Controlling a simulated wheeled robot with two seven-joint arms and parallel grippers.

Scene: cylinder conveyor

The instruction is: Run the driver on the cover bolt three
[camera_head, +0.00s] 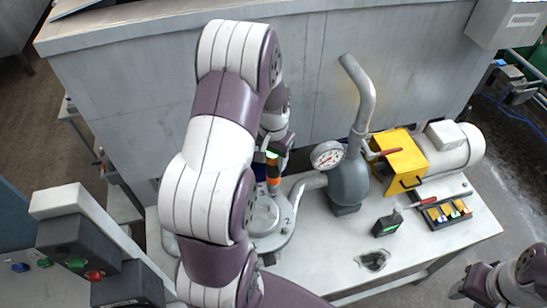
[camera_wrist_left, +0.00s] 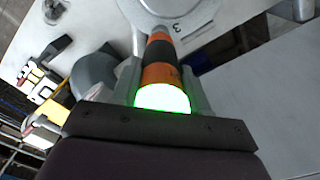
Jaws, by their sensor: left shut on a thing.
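My left gripper (camera_head: 271,158) is shut on an orange and black driver (camera_head: 273,175) with a lit green end. The driver points down at the round grey cover (camera_head: 265,215) on the bench. In the left wrist view, the driver (camera_wrist_left: 158,60) lies between the fingers of my left gripper (camera_wrist_left: 162,85). Its tip is at the rim of the cover (camera_wrist_left: 200,12), beside the mark 3. The bolt under the tip is hidden, and I cannot tell whether the tip touches it. My arm hides the left part of the cover in the head view.
A pressure gauge (camera_head: 327,155) and a grey pipe (camera_head: 360,95) stand right of the cover. Farther right are a yellow guard (camera_head: 399,160), a motor (camera_head: 455,148), a small black device with a green screen (camera_head: 387,224) and a tray (camera_head: 432,218). The front bench has a hole (camera_head: 373,260).

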